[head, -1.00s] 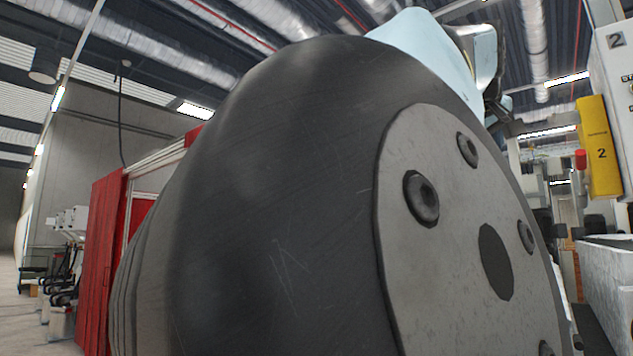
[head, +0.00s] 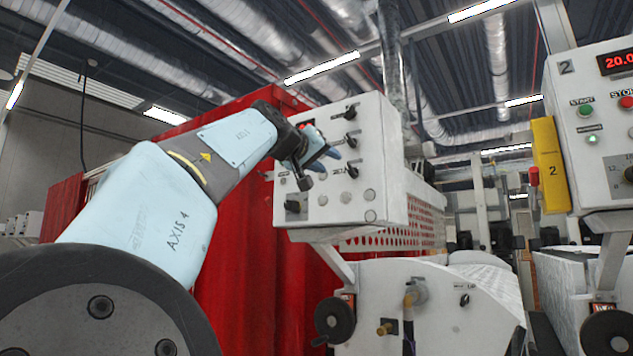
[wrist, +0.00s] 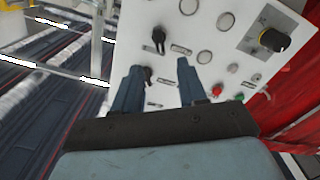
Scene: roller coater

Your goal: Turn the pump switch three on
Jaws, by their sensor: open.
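The white control panel (head: 385,190) carries a column of three small black switches: top (head: 350,112), middle (head: 350,141) and lowest (head: 352,170). Their labels are too small to read, so I cannot tell which is pump switch three. My gripper (head: 329,160) is open and empty in front of the panel, left of the column. In the wrist view the panel (wrist: 206,18) appears upside down. There my open fingers (wrist: 160,67) point at it; one switch (wrist: 158,38) lies beyond the fingertips and another (wrist: 147,74) shows just beside the left finger. Contact cannot be told.
A larger black knob (head: 293,206) sits low on the panel, also seen in the wrist view (wrist: 272,40). Red curtains (head: 240,240) stand behind. A white machine with a handwheel (head: 334,318) is below. Another control box (head: 598,130) and a yellow plate (head: 549,165) are at right.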

